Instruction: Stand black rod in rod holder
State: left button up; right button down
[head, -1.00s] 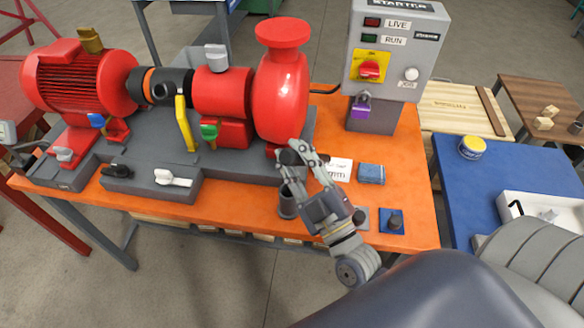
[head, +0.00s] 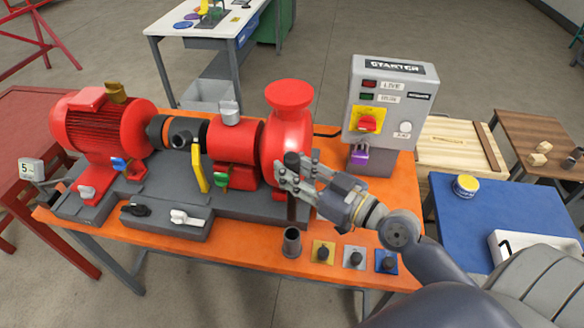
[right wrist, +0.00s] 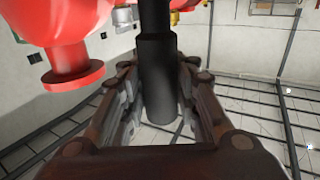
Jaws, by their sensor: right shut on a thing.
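The black rod (head: 292,208) is upright in my right gripper (head: 290,176). The fingers are shut around its upper part, and its dark top shows above them. In the right wrist view the black rod (right wrist: 157,75) stands between the fingers of my right gripper (right wrist: 158,95). A grey open cup (head: 291,243), which looks like the rod holder, stands on the orange table below the rod in the head view. The rod's lower end appears just above or behind the cup, apart from it. My left gripper is not in view.
The red pump (head: 287,140) stands close behind the right gripper on its grey base. Yellow, grey and blue pads (head: 323,251) with black knobs lie right of the cup. The starter box (head: 385,105) stands at the back right of the orange table (head: 240,242).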

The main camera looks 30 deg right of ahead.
jog(key=b, duration=0.4)
send_over(292, 207)
jog(key=w, duration=0.1)
jog(key=shift+w+d+f, duration=0.1)
jog(key=shift+d+f, duration=0.05)
jog(key=shift+f, duration=1.2)
jog(key=shift+d+f, duration=0.1)
jog(key=shift+f, duration=1.25)
notch_tip(292, 207, down, 7)
jog(key=b, duration=0.7)
jog(key=shift+r, duration=0.1)
jog(key=c, duration=1.2)
grip_release()
jog(key=shift+o, duration=0.2)
